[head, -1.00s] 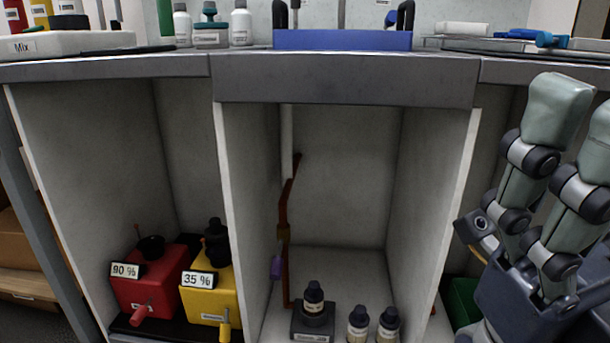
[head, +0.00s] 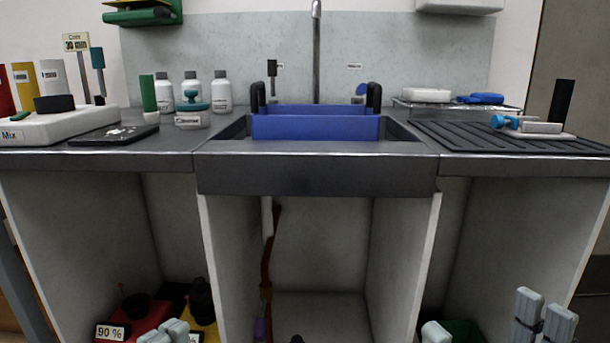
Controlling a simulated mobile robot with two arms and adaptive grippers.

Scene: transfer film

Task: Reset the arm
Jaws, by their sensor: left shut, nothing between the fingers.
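My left gripper (head: 165,333) shows at the bottom left of the head view, with only its pale grey fingertips in frame. The tips are close together and hold nothing. They sit in front of the red container (head: 148,317) marked 90 % and the yellow container (head: 200,326). My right gripper (head: 488,326) is at the bottom right. One fingertip is at its left and two are at its right, with a wide empty gap between. The palms and most of both arms are below the frame.
A lab counter with a sink (head: 315,174) spans the view. A blue rack (head: 315,127) stands in the sink. White bottles (head: 192,93) and a Mix device (head: 50,122) stand left. A black drying mat (head: 480,137) lies right. Open cabinets are below.

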